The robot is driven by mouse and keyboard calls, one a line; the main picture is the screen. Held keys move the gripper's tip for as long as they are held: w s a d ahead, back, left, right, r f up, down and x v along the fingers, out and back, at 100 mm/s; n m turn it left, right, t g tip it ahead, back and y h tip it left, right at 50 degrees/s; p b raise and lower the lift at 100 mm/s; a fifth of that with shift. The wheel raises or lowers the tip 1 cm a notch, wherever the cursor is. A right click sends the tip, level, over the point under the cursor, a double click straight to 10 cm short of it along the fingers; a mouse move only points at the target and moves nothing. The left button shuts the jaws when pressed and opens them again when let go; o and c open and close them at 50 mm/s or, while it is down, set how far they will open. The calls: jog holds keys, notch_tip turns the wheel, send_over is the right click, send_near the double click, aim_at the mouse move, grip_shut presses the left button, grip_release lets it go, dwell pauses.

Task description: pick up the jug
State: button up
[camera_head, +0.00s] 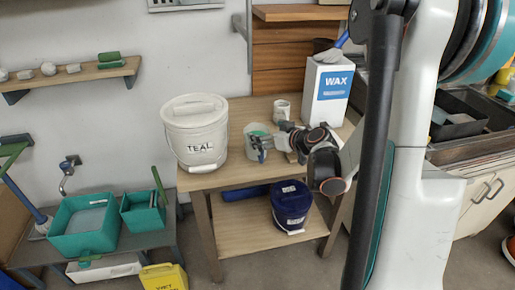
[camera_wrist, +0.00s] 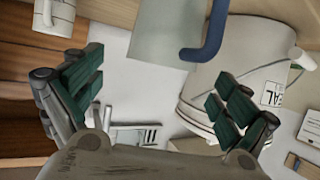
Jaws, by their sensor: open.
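The jug is pale and translucent with a blue handle; in the head view the jug (camera_head: 252,130) stands on the wooden table just right of the TEAL bucket (camera_head: 196,130). My gripper (camera_head: 272,143) is close to its right side and partly hides it. In the wrist view the jug (camera_wrist: 165,32) is at the top centre, its blue handle towards the bucket (camera_wrist: 235,60). My gripper (camera_wrist: 160,88) is open there, with green-padded fingers spread wide and nothing between them. The jug lies beyond the fingertips; I cannot tell whether any finger touches it.
A white mug (camera_head: 282,108) stands behind my gripper, and the WAX container (camera_head: 326,92) stands at the back right. A dark blue bucket (camera_head: 291,205) is on the lower shelf (camera_head: 250,238).

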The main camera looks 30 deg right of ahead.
aim_at(251, 130)
jog(key=b+x, duration=0.2)
jog(key=x, duration=0.3)
jog(key=shift+w+a+f, duration=0.1)
jog(key=shift+a+f, duration=0.05)
jog(key=shift+a, duration=0.05)
jog(key=c, duration=2)
jog(key=shift+r, duration=0.25)
jog(key=shift+c, duration=0.2)
notch_tip(251, 130, up, 20)
jog(key=p, duration=0.7)
jog(key=shift+f, duration=0.25)
